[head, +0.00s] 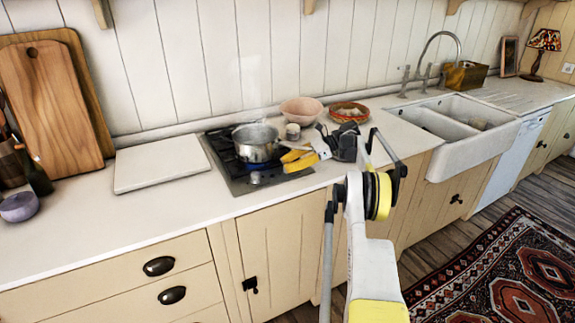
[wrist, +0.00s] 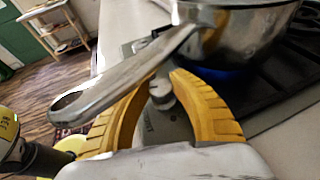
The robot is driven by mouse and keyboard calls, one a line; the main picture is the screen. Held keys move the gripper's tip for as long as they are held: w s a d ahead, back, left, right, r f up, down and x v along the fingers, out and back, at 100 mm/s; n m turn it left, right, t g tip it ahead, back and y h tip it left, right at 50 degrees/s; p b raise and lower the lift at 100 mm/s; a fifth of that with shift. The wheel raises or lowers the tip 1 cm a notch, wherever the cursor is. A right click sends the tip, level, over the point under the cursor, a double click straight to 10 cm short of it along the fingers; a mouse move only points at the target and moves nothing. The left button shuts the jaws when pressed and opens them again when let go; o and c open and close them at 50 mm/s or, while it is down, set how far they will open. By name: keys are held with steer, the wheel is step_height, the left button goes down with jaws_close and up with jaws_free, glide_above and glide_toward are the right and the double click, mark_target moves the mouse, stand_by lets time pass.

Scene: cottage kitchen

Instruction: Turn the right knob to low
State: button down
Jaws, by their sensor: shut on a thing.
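The hob (head: 228,176) is set into the counter, with a steel pot (head: 257,150) on it. A knob (head: 255,178) shows at the hob's front, left of my gripper (head: 293,158). The right knob is hidden behind the fingers in the head view. In the wrist view, a small metal knob (wrist: 162,95) sits between the yellow fingers of my gripper (wrist: 165,82), which are shut on it. The pot (wrist: 250,32) stands just beyond, and its long handle (wrist: 130,75) passes over the left finger. Blue flame (wrist: 225,72) glows under the pot. The knob's pointer setting cannot be made out.
A white board (head: 160,164) lies left of the hob. A pink bowl (head: 303,110), a small cup (head: 292,131) and a patterned bowl (head: 349,112) stand behind my gripper. The sink (head: 450,125) is to the right. The pot handle is very close to my fingers.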

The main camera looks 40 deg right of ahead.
steer(key=shift+f, duration=0.1)
steer(key=c, duration=1.1)
jaws_free()
steer(key=shift+a, duration=0.1)
